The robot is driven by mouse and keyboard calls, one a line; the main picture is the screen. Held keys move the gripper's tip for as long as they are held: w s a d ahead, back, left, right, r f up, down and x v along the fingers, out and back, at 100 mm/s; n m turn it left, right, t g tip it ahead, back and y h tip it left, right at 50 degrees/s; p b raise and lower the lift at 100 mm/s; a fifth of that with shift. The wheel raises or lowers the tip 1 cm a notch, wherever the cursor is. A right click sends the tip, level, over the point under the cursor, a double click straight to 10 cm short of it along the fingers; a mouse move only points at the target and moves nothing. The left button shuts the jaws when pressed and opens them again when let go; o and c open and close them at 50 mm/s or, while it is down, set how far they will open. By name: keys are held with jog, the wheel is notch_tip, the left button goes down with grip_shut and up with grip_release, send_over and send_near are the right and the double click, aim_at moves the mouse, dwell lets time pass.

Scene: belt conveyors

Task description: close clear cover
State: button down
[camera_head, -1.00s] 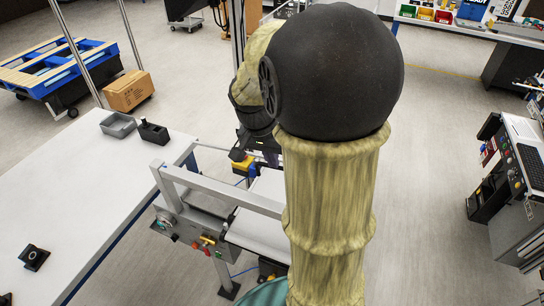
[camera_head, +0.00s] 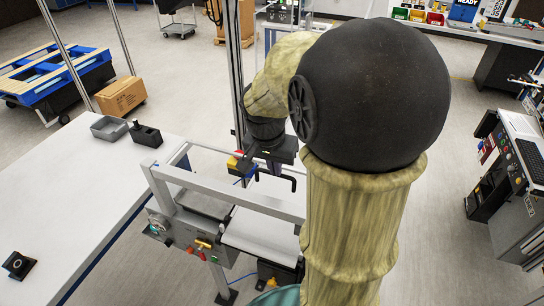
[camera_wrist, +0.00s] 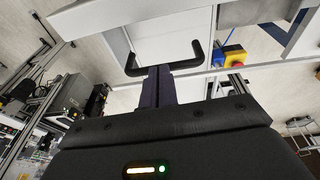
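The clear cover shows as a pale framed panel (camera_wrist: 175,22) at the top of the wrist view; its see-through surface is hard to make out. Its black U-shaped handle (camera_wrist: 190,61) lies at my fingertips, and the handle also shows in the head view (camera_head: 291,182). The cover appears raised over the conveyor, but its exact angle is unclear. My gripper (camera_wrist: 159,70) has its two dark fingers close together, with no visible gap. The fingertips meet or overlap the middle of the handle bar; I cannot tell whether they touch it. My arm hides part of the conveyor.
The grey conveyor frame (camera_head: 235,197) has a control box with buttons (camera_head: 197,240) at its near end. A white table (camera_head: 75,200) stands at left, holding a grey tray (camera_head: 110,127). A machine (camera_head: 515,170) stands at right. Open floor lies between.

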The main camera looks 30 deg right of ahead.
jog(key=shift+s+f+g, duration=0.3)
jog(key=shift+s+f, duration=0.05)
jog(key=shift+f, duration=0.25)
jog(key=shift+r, duration=0.1)
jog(key=shift+w+r+p, duration=0.15)
jog(key=shift+r+p, duration=0.45)
jog(key=shift+r, duration=0.05)
jog(key=v, duration=1.3)
jog(key=shift+s+r, duration=0.25)
jog(key=shift+r, duration=0.1)
jog(key=shift+w+d, duration=0.1)
jog(key=shift+d, duration=0.05)
jog(key=shift+f, duration=0.1)
